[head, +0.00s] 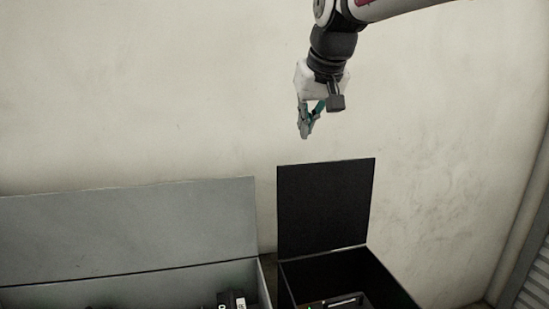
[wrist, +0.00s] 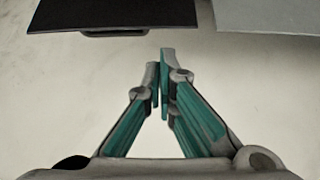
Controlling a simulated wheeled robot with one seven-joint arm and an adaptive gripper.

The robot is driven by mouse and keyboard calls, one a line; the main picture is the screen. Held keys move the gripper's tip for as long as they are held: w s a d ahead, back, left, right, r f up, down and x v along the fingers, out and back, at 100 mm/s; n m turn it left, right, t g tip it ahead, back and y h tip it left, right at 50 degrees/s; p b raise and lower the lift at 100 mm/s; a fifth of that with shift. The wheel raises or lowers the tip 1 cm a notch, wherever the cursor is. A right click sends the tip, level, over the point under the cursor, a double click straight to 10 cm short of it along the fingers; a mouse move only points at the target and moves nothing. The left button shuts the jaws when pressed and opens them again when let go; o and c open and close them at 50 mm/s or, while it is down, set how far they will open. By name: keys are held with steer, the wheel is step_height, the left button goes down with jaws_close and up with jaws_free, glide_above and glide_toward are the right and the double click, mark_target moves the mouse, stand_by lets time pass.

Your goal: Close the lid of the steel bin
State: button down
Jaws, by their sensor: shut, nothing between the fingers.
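The grey, steel-looking bin (head: 250,277) is at the lower left in the head view. Its lid (head: 130,225) stands raised along the back edge, so the bin is open. In the wrist view the edge of this grey lid (wrist: 268,14) shows at the top right. My gripper (head: 304,134) is shut and empty, in the air above and beyond the raised lids in the picture. In the wrist view its fingertips (wrist: 162,62) are together, apart from both lids.
A black bin (head: 335,272) stands right of the grey one, its black lid (head: 326,208) also raised. That lid shows at the top left in the wrist view (wrist: 115,14) with a small handle (wrist: 114,33). Both bins hold dark items. A pale wall (head: 130,90) is behind.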

steer(key=w+a+f, duration=0.3)
steer(key=w+f, duration=0.6)
steer(key=w, duration=0.1)
steer(key=s, duration=0.1)
steer(key=s+p, duration=0.1)
steer(key=s, duration=0.2)
steer(key=shift+s+d+r+p, duration=0.15)
steer(key=shift+d+r+p, duration=0.25)
